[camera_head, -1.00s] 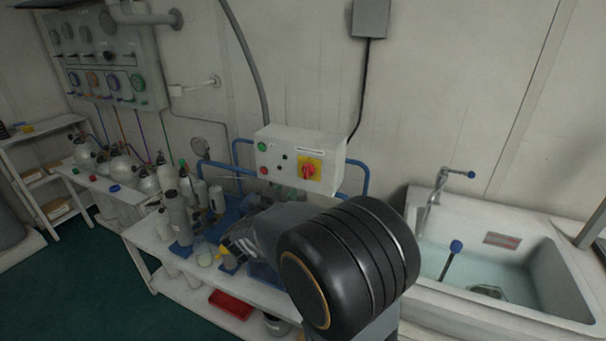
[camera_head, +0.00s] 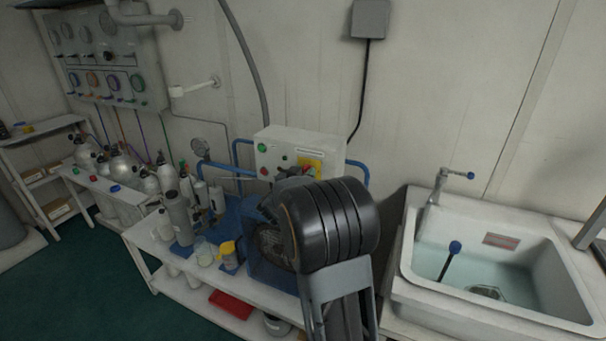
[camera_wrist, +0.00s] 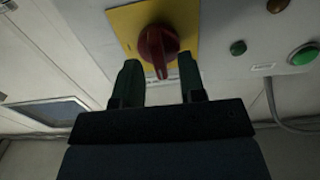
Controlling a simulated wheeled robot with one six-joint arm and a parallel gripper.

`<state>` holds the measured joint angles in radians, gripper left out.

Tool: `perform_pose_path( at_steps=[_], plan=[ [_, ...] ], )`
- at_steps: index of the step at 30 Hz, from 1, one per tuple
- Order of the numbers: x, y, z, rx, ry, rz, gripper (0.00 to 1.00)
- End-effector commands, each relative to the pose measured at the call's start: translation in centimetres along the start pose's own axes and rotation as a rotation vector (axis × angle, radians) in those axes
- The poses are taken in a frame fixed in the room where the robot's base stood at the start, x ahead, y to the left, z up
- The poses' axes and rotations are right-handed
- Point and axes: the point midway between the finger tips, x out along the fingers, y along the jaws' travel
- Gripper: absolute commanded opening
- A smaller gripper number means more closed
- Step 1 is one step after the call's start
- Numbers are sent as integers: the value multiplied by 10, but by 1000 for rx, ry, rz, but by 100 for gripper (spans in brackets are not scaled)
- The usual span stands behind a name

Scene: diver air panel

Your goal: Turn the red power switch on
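The red power switch (camera_wrist: 158,47) is a rotary knob on a yellow plate (camera_wrist: 128,22) in the wrist view. Its handle points toward my gripper, slightly tilted. My gripper (camera_wrist: 159,75) is open, with one dark green finger on each side of the knob's lower end; I cannot tell whether they touch it. In the head view the yellow plate (camera_head: 316,160) sits on the right of the white control box (camera_head: 277,147). My arm partly covers the plate and knob there.
A green button (camera_head: 262,147) and a red button (camera_head: 264,171) are on the box's left. Blue rails (camera_head: 243,155) flank the box. Bottles and cups stand on the bench to the left. A sink (camera_head: 500,255) with a tap (camera_head: 436,190) is to the right.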

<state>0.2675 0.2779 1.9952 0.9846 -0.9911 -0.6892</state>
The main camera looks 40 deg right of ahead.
Motion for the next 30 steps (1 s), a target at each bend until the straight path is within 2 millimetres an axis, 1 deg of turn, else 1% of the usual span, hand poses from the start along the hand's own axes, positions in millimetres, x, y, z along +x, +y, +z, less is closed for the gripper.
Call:
perform_pose_path(
  at_steps=[6, 18, 21, 22, 30],
  plan=[
    [0, 0, 0, 0, 0, 0, 37],
    [0, 0, 0, 0, 0, 1, 0],
    [0, 0, 0, 0, 0, 1, 0],
    [-4, -2, 0, 0, 0, -1, 0],
    [0, 1, 2, 43, 1, 2, 0]
  ],
)
